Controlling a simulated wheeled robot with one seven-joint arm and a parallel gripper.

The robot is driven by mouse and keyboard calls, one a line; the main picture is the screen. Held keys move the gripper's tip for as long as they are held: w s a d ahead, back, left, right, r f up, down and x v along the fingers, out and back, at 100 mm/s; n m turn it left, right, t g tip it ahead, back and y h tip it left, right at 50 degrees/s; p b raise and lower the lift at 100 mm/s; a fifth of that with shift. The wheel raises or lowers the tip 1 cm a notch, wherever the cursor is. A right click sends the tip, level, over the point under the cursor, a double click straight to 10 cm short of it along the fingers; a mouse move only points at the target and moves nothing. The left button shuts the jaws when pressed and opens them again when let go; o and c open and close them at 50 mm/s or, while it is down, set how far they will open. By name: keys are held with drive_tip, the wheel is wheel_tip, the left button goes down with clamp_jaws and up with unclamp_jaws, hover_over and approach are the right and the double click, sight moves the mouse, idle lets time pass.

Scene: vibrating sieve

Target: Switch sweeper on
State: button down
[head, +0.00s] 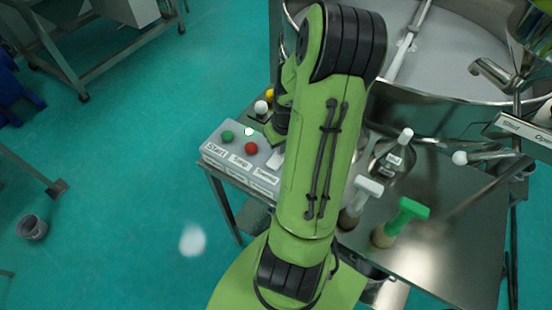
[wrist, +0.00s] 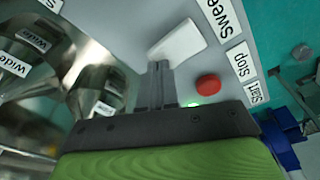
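The control panel (head: 240,160) stands left of my arm in the head view, with labels along its front. The sweeper switch (wrist: 180,42) is a white lever in the wrist view, lying slanted beside a label partly cut off as "Swee". It also shows at the edge of my arm in the head view (head: 276,159). My gripper (wrist: 158,66) has its narrow fingers together, with nothing seen between them. The fingertips are at the lower left end of the lever; I cannot tell whether they touch it. In the head view my arm hides most of the gripper.
The red stop button (wrist: 208,85) is just right of my fingers. The green start button (head: 228,137) is at the panel's left. Metal funnels (wrist: 40,75) lie left in the wrist view. Brushes with white and green handles (head: 405,215) stand on the metal table (head: 455,235) right of my arm.

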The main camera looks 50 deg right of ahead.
drive_tip(key=shift+f, duration=0.2)
drive_tip(key=shift+r, duration=0.15)
wheel_tip(320, 180, up, 7)
drive_tip(key=p, duration=0.5)
idle(0.4)
